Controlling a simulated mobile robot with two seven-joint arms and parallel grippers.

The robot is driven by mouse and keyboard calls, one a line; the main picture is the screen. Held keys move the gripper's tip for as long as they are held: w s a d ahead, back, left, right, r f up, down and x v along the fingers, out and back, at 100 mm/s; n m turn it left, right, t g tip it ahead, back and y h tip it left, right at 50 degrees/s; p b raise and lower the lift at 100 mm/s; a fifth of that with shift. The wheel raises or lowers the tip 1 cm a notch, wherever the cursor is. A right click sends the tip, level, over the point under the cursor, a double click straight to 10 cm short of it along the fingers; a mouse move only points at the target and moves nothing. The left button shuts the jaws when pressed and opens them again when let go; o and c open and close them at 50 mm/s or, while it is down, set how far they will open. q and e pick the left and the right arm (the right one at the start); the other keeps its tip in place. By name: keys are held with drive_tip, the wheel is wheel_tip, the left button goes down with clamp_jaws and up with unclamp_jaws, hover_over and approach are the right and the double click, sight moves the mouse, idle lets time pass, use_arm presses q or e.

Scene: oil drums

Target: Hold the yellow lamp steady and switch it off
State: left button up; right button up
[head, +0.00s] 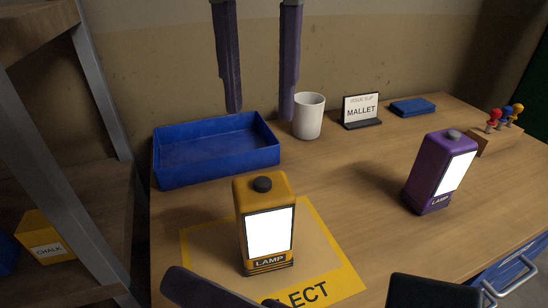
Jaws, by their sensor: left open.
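The yellow lamp (265,222) stands upright on the table with its white front panel bright. A round black knob (263,184) sits on its top. It stands on a yellow-bordered mat (335,250) whose lettering is partly covered. My left gripper (261,111) hangs in from the top edge, its two dark purple fingers wide apart with nothing between them. In the picture it is above the lamp, over the area of the blue tray and mug, and apart from the lamp.
A purple lamp (439,173), also bright, stands to the right. Behind are a blue tray (216,177), a white mug (309,116), a MALLET sign (361,110) and a blue box (412,106). Dark shapes cut off the front edge. Shelving (95,90) stands left.

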sight(264, 217)
drive_tip(key=w+a+r+m+t+y, duration=0.25)
drive_tip(key=w+r+m+t, duration=0.4)
drive_tip(key=m, duration=0.95)
drive_tip(key=d+f+m+g+h, duration=0.1)
drive_tip(key=d+f+m+h, duration=0.4)
drive_tip(key=f+m+h, duration=0.8)
drive_tip(key=w+f+m+y, duration=0.1)
drive_tip(key=w, duration=0.2)
drive_tip(key=w+a+f+y, duration=0.1)
drive_tip(key=w, duration=0.2)
drive_tip(key=w+a+f+m+y, duration=0.1)
drive_tip(key=w, duration=0.2)
drive_tip(key=shift+w+m, duration=0.1)
drive_tip(key=shift+m, duration=0.2)
drive_tip(key=shift+c, duration=0.4)
use_arm(q)
drive_tip(key=shift+c, duration=0.2)
use_arm(e)
drive_tip(key=c, duration=1.4)
use_arm(q)
clamp_jaws()
use_arm(e)
drive_tip(key=shift+c, duration=0.2)
